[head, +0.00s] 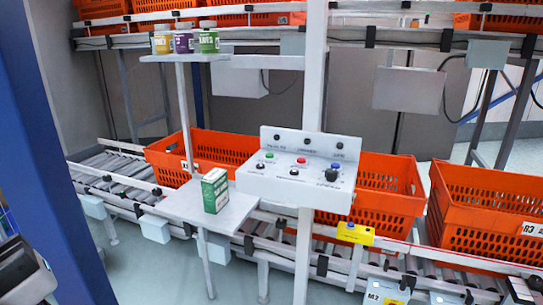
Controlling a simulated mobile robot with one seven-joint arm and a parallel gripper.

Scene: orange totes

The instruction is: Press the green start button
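A white control box (296,191) stands at the middle of the view, fixed by a grey upright post and in front of an orange tote. Its sloped face carries a small green button (269,155) at the left, a red button (301,160) in the middle and a blue button (335,165) at the right. Black knobs or buttons sit below them, the largest a dark knob (331,174) at the right. The printed labels are too small to read surely. I cannot make out my gripper in this view.
A green-and-white carton (215,190) stands on a small grey shelf (178,205) left of the box. Three small containers (185,41) sit on a higher shelf. Orange totes (484,208) line the roller conveyor. A blue post (60,170) blocks the left side.

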